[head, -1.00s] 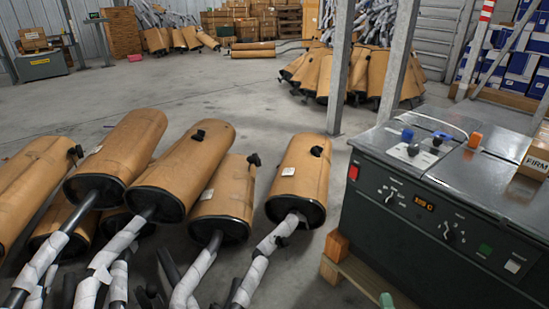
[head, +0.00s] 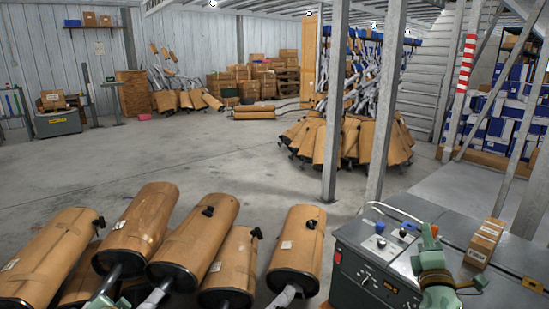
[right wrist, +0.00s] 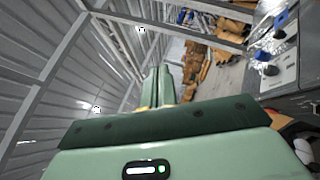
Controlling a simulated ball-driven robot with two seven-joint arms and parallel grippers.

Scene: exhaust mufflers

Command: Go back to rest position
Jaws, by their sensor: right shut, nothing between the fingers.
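My right gripper (head: 430,234) is raised at the lower right of the head view, in front of the grey control bench (head: 380,262). Its fingers point up and are closed together with nothing between them. In the right wrist view the two green fingers (right wrist: 157,88) lie side by side, pointing toward the metal wall and roof. A bit of green at the bottom left of the head view, among the muffler pipes, seems to be part of my left arm. Its fingers cannot be made out.
Several brown-wrapped mufflers (head: 296,246) with pipes stand at the lower left, close to me. A small cardboard box (head: 484,243) sits on the bench. Steel posts (head: 335,110) stand beyond, before a muffler pile (head: 350,142). The concrete floor at centre left is clear.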

